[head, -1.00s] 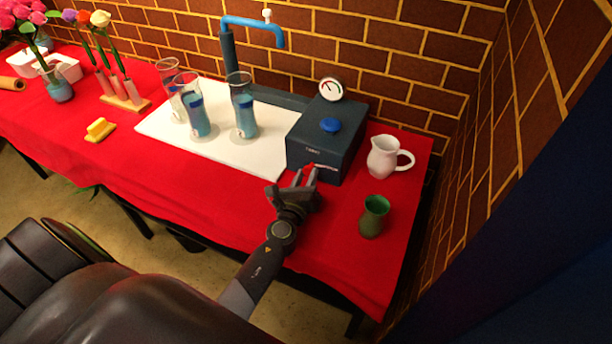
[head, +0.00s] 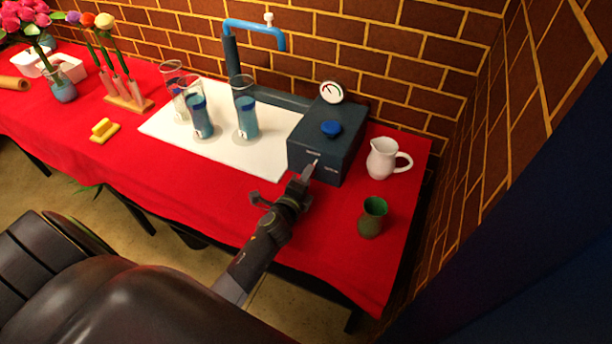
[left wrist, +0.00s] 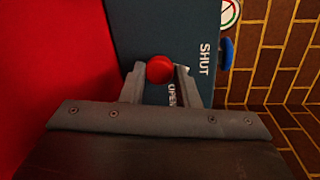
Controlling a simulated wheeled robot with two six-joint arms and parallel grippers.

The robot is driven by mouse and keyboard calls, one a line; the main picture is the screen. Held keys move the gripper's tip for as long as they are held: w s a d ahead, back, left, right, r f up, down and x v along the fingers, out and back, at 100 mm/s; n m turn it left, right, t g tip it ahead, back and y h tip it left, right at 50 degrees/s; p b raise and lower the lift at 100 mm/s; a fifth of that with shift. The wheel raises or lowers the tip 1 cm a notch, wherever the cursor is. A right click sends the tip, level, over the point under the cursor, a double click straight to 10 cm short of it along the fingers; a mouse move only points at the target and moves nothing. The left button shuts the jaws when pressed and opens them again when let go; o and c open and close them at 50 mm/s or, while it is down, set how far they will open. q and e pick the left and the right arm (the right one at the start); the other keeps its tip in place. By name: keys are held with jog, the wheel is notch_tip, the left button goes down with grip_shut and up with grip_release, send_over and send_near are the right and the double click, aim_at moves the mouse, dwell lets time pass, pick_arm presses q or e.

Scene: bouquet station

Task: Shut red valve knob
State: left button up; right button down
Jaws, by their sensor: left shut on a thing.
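The red valve knob (left wrist: 160,69) shows in the left wrist view as a round red cap on the front of the dark blue box (head: 318,133). My left gripper (left wrist: 160,82) is shut on it, with one finger on each side. The word SHUT is on the box face to the right of the knob; OPEN is partly covered by the right finger. The knob's pointer is not clear. In the head view my left gripper (head: 304,178) is at the box's front and hides the knob. My right gripper is not in view.
A brick wall is behind.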

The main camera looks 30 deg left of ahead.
pick_arm(q)
jog(key=shift+a+n+h+p, duration=0.1)
jog(key=shift+n+h+p, duration=0.35)
jog(key=shift+n, duration=1.15)
jog(key=o, duration=0.9)
jog(key=shift+o, duration=0.2)
jog(key=shift+s+r, duration=0.1)
jog(key=shift+s, duration=0.35)
jog(key=s+r+p, duration=0.2)
jog(key=s, duration=1.4)
jog(key=shift+d+r+p, duration=0.2)
jog(key=shift+d+p, duration=0.15)
jog(key=shift+d, duration=0.1)
